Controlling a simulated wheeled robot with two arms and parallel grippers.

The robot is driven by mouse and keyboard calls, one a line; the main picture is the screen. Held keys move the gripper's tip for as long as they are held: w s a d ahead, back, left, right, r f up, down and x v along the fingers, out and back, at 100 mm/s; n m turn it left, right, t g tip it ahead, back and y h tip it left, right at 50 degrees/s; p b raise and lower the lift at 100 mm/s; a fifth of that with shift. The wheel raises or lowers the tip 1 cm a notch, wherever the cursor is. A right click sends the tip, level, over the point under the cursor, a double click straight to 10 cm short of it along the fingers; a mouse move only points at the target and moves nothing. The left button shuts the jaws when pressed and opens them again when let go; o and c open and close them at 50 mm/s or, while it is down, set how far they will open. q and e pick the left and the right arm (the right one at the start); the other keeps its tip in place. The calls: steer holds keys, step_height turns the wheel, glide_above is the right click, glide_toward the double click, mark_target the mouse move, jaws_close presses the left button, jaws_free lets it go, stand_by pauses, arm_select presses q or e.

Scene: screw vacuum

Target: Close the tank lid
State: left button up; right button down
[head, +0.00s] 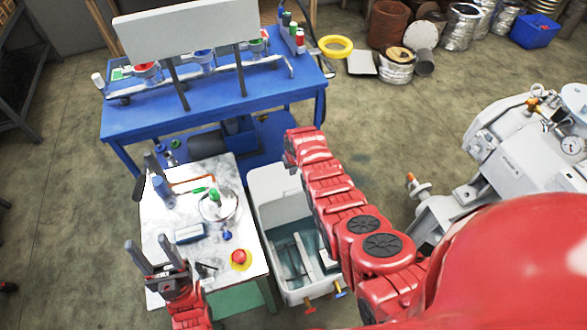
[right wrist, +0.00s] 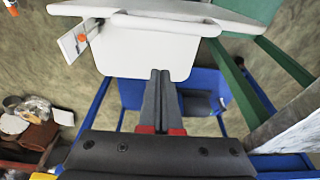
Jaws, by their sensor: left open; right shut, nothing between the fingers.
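The white tank (head: 289,279) stands beside the marble-topped table, with grey parts inside. Its white lid (head: 275,194) stands raised at the tank's far end, so the tank is open. My right arm reaches over the tank's far right side; its fingers are hidden in the head view. In the right wrist view my right gripper (right wrist: 160,74) is shut and empty, its fingertips overlapping the lower edge of a white panel that looks like the lid (right wrist: 150,48). I cannot tell whether they touch it. My left gripper (head: 153,248) is open and empty above the marble-topped table.
The marble-topped table (head: 165,230) holds a round metal vessel (head: 219,208), a blue box (head: 190,234) and a red button (head: 239,257). A blue workbench (head: 130,122) stands behind. A white machine (head: 510,145) is at the right. Open floor lies between them.

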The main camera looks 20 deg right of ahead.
steer(key=s+p, duration=0.3)
steer(key=s, duration=0.1)
stand_by(0.5)
steer(key=shift+s+d, duration=0.1)
steer(key=shift+s, duration=0.1)
